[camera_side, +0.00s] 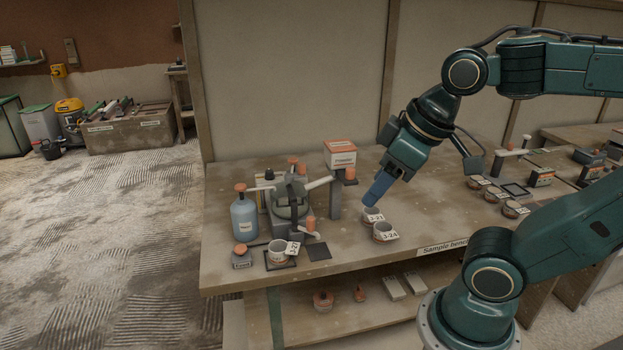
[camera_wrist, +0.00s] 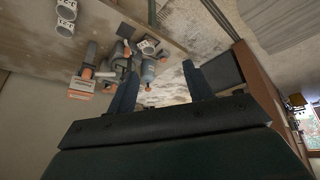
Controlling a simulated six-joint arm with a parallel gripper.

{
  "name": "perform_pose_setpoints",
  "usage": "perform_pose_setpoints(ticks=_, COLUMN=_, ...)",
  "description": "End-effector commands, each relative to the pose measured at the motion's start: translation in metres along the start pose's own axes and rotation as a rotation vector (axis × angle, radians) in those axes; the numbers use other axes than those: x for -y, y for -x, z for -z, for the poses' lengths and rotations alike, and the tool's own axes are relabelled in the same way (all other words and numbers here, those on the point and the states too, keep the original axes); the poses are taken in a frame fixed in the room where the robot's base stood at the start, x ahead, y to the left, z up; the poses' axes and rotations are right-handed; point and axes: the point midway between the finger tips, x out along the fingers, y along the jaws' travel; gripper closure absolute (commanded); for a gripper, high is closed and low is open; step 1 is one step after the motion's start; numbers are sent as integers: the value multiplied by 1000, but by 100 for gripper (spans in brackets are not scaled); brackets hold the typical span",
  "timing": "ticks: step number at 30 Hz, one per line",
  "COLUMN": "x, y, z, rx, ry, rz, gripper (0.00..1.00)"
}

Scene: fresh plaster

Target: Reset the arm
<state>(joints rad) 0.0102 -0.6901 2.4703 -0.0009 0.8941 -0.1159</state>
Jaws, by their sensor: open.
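My gripper (camera_side: 377,189) is on the dark green arm above the sample bench (camera_side: 432,215), with its blue fingers pointing down and to the left. In the wrist view its two fingers (camera_wrist: 160,88) stand apart with nothing held between them. A cup with a white label (camera_side: 371,215) stands just below the fingertips in the side view, and I cannot tell the exact gap. A second labelled cup (camera_side: 383,232) stands right in front of it. Both cups also show at the upper left of the wrist view (camera_wrist: 66,17).
A blue bottle (camera_side: 244,218), a grey apparatus (camera_side: 290,205) and a third labelled cup (camera_side: 277,251) crowd the bench's left end. A grey post (camera_side: 335,200) and an orange and white box (camera_side: 340,154) stand behind. Bare bench lies between.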

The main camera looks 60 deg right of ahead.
Motion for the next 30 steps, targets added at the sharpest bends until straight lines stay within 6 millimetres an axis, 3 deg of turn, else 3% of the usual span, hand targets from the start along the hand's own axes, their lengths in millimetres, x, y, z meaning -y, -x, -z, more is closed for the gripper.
perform_pose_setpoints(ticks=7, x=3, y=4, z=-12, rx=-25, ry=-107, rz=3, gripper=49)
perform_pose_setpoints(ticks=30, x=3, y=4, z=-12, rx=-25, ry=-108, rz=3, gripper=49)
